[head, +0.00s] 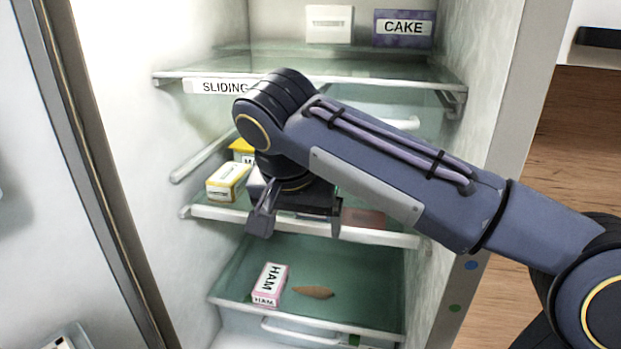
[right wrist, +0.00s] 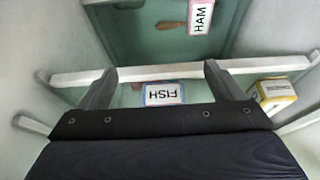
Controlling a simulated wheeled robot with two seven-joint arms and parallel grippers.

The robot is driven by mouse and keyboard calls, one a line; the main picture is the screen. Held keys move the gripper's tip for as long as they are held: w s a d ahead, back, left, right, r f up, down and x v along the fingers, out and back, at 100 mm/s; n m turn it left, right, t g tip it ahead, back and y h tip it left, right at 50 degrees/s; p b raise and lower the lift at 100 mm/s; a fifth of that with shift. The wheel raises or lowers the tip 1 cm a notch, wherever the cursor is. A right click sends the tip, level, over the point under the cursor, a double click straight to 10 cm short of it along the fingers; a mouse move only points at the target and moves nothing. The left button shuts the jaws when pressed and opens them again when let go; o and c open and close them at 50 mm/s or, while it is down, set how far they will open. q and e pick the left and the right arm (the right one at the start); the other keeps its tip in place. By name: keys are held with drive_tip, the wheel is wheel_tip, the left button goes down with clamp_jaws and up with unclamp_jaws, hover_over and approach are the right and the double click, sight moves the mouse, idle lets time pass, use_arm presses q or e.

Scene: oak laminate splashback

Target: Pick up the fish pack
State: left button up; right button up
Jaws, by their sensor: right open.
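The fish pack (right wrist: 165,93) shows in the right wrist view as a white box face with a blue edge and the word FISH. It sits on the middle shelf and appears between the two fingers of my right gripper (right wrist: 160,74); I see no finger touching it. In the head view the right gripper (head: 298,222) is at the front of the middle shelf (head: 385,238), fingers apart and empty. There the gripper and arm hide most or all of the fish pack. My left gripper is not in view.
A yellow-and-white box (head: 228,181) stands left of the gripper, with another yellow pack (head: 241,147) behind. A ham pack (head: 269,285) and a brown item (head: 313,292) lie on the shelf below. A cake box (head: 403,28) and a white box (head: 329,23) stand above.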

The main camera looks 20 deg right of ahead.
sight(312, 219)
drive_tip(key=w+d, duration=0.1)
drive_tip(key=w, duration=0.1)
drive_tip(key=w+d+p, duration=0.1)
drive_tip(key=w+d, duration=0.1)
drive_tip(key=shift+r, duration=0.1)
drive_tip(key=w+d+p, duration=0.2)
drive_tip(key=w, duration=0.1)
drive_tip(key=shift+w+d+f, duration=0.25)
drive_tip(key=shift+d+f, duration=0.1)
drive_tip(key=shift+d, duration=0.05)
drive_tip(key=shift+f, duration=0.25)
drive_tip(key=c, duration=1.3)
